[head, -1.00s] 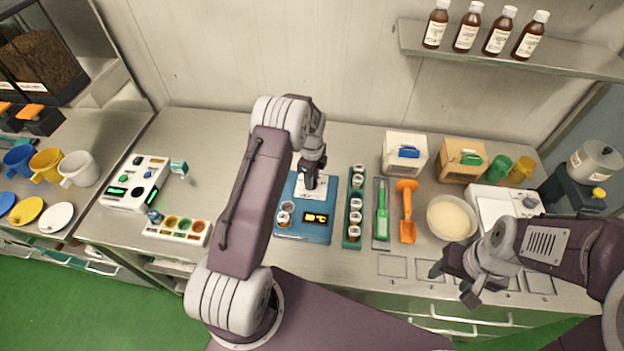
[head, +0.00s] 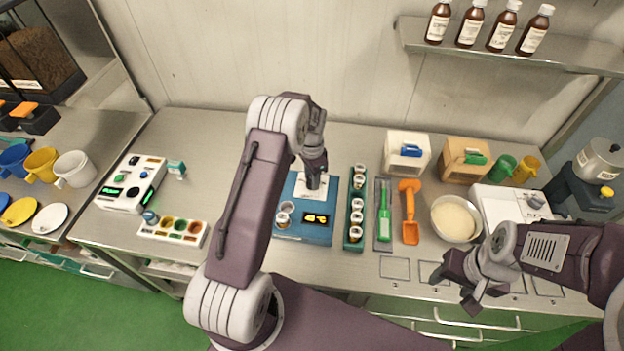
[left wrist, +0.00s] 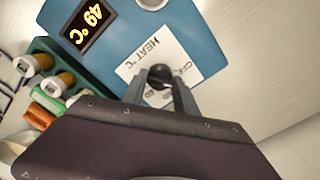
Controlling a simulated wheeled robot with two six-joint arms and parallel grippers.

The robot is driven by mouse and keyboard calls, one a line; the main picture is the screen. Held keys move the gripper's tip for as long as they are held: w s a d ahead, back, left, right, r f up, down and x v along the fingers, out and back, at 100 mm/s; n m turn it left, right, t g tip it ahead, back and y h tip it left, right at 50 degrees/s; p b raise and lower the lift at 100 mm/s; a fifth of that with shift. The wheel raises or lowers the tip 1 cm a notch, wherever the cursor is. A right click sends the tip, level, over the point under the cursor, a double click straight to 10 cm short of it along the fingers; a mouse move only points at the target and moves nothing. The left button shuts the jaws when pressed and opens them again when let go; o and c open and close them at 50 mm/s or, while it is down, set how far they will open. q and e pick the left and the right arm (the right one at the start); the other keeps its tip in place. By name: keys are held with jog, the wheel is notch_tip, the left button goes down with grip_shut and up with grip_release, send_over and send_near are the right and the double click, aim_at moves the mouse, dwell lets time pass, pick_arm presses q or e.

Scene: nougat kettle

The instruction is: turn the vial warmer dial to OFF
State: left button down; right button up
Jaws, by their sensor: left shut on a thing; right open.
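The vial warmer (head: 288,236) is a blue box on the steel counter, with a lit display and a white label plate. In the left wrist view the warmer (left wrist: 205,30) shows 49 °C on its display (left wrist: 87,26). Its black round dial (left wrist: 160,76) sits on the label, where "HEAT °C" and part of "OFF" can be read. My left gripper (head: 314,186) reaches down over the warmer. In the left wrist view its fingers (left wrist: 161,84) are shut on the dial. The dial's pointer cannot be made out. My right gripper (head: 453,290) is open and empty over the counter's front edge.
A green vial rack (head: 353,236) stands close to the warmer's right. Beyond it are a green spatula (head: 384,224), an orange scoop (head: 410,222) and a bowl (head: 455,218). A white device (head: 133,185) and a tray of cups (head: 172,231) stand left.

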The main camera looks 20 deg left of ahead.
pick_arm(q)
jog(key=n, duration=0.5)
jog(key=shift+n+b, duration=0.3)
jog(key=shift+n, duration=0.1)
dwell(0.4)
jog(key=c, duration=0.9)
grip_release()
jog(key=shift+c, duration=0.2)
jog(key=shift+r, duration=0.3)
notch_tip(320, 180, up, 9)
jog(key=shift+f+b, duration=0.2)
jog(key=shift+b, duration=0.85)
